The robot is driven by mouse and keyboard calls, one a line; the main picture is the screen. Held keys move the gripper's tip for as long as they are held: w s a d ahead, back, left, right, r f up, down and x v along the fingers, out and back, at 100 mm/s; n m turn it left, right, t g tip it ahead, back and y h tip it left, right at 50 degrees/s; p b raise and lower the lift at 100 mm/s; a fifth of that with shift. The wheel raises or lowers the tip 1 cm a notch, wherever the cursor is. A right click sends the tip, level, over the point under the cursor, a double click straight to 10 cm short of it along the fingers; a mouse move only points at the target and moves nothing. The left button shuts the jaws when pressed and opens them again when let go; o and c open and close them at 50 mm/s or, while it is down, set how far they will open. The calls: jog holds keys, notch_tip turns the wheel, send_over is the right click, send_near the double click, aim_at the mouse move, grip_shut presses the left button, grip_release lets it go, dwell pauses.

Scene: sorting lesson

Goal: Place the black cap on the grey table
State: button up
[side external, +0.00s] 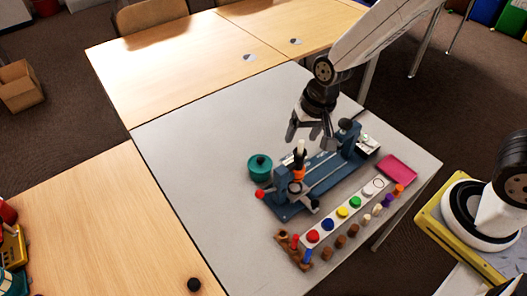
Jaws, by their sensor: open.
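A small black round cap (194,284) lies on the light wooden table at the lower left, close to the edge that meets the grey table. The grey table (185,135) fills the middle of the view. My gripper (309,142) is open, with its fingers pointing down over a blue fixture on the grey table. It is well up and to the right of the cap, far from touching it. Nothing shows between its fingers. An upright white and orange piece (299,165) stands just below it; the exact gap is hard to tell.
The blue fixture (325,168) stands on the grey table. A green pot (260,167) is left of it. A white strip with coloured round pieces (328,226), several small pegs and a pink tray (396,170) are at the right. The grey table's left part is clear.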

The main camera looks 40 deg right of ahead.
jog(key=s+d+r+n+h, duration=0.1)
jog(key=s+d+r+n, duration=0.2)
jog(key=s+d, duration=0.4)
jog(key=d+n, duration=0.1)
jog(key=d, duration=0.2)
jog(key=shift+s+t+h, duration=0.15)
jog(key=shift+t+h, duration=0.15)
jog(key=shift+t, duration=0.1)
jog(key=shift+o, duration=0.5)
jog(key=shift+d, duration=0.15)
jog(key=shift+o, duration=0.4)
